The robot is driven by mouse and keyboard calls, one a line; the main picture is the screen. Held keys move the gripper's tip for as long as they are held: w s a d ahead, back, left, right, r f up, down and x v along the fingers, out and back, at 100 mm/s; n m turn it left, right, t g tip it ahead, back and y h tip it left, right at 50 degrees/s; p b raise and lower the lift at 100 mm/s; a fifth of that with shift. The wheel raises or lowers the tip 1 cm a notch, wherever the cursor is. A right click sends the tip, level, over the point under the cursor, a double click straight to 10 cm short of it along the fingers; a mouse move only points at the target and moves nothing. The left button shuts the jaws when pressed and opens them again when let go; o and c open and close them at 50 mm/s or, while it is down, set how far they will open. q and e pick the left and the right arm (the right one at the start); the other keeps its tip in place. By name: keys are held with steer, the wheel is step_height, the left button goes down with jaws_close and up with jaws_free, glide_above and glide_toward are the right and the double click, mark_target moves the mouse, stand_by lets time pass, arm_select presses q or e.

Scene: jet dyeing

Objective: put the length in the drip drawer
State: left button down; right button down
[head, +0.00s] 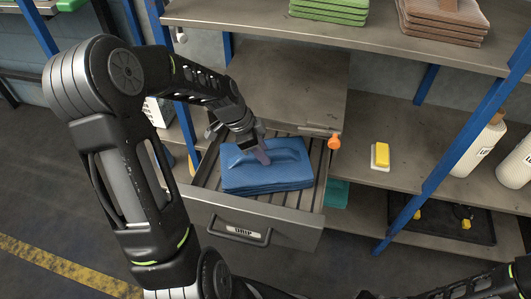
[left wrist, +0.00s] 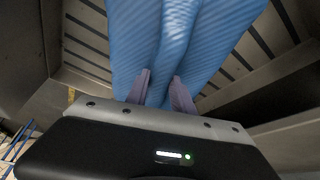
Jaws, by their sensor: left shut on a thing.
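The length is a folded blue cloth (head: 268,178) in the open drip drawer (head: 238,229), which has a slatted floor and a label reading DRIP. It seems to lie on the slats, but its underside is hidden. My left gripper (head: 262,155) is over the middle of the cloth, its fingers shut on a raised fold. In the left wrist view the blue length (left wrist: 205,40) runs between the two grey-purple fingers (left wrist: 160,92), pinched into a ridge. My right gripper is not seen; part of my right arm shows at the lower right.
An orange knob (head: 334,141) is by the drawer's back right corner. A yellow-and-white block (head: 380,156) lies on the shelf to the right, with white bottles (head: 478,146) beyond a blue post. Green cloths (head: 330,10) and brown cloths (head: 443,20) are stacked on the upper shelf.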

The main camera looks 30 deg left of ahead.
arm_select(q)
steer(key=c, duration=1.1)
jaws_free()
steer(key=shift+f, duration=0.1)
steer(key=p+v, duration=0.1)
steer(key=v, duration=1.1)
